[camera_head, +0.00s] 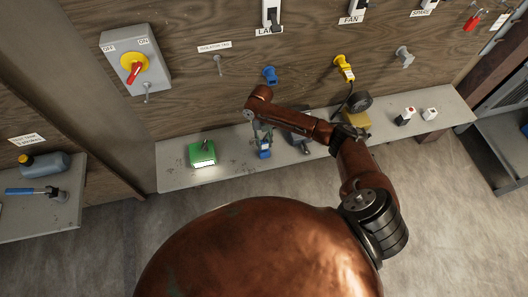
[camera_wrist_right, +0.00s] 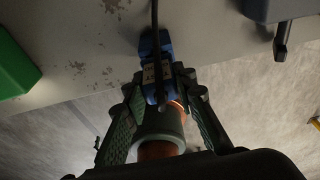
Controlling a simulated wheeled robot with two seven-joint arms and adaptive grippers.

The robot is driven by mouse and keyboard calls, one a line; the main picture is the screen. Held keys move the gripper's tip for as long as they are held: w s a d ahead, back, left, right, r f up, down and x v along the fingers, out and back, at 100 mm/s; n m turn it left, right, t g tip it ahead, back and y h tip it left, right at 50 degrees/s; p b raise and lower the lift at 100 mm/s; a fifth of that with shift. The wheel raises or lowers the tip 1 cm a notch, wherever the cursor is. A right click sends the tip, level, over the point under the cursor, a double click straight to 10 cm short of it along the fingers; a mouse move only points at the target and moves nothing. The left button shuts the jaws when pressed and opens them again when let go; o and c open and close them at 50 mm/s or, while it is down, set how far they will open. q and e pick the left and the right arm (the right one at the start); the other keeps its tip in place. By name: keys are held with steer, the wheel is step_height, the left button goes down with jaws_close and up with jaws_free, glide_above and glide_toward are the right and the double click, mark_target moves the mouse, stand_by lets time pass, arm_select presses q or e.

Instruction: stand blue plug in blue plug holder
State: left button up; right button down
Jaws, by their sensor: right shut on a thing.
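The blue plug (camera_wrist_right: 154,72) has a pale label and a dark cable or rod passing over it. In the right wrist view it sits between the fingers of my right gripper (camera_wrist_right: 162,92), which is shut on it. In the head view the blue plug (camera_head: 264,152) shows at the shelf, below my right gripper (camera_head: 262,132). I cannot tell whether it touches the shelf. A blue fitting on the wooden panel (camera_head: 270,75), which looks like the blue plug holder, is above the gripper and apart from it. My left gripper is not in view.
A green box (camera_head: 202,153) stands on the grey shelf (camera_head: 226,178) left of the gripper. A dark grey block (camera_head: 299,138) is close on the right. A yellow plug fitting (camera_head: 345,68) and a grey fitting (camera_head: 404,56) are on the panel. The shelf's front edge is near.

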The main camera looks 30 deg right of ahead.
steer(key=shift+f+b, duration=0.4)
steer(key=shift+f, duration=0.3)
steer(key=c, duration=1.5)
jaws_free()
steer(key=shift+r, duration=0.1)
steer(key=shift+s+a+r+p+v, duration=0.1)
steer(key=shift+s+p+v, duration=0.2)
steer(key=shift+p+v, duration=1.1)
steer(key=shift+s+a+r+p+v, duration=0.1)
steer(key=shift+s+p+v, duration=0.2)
steer(key=shift+p+v, duration=1.1)
steer(key=shift+s+a+p+v, duration=0.1)
steer(key=shift+s+p+v, duration=0.2)
steer(key=shift+p+v, duration=1.05)
steer(key=shift+d+r, duration=0.1)
steer(key=shift+r, duration=0.1)
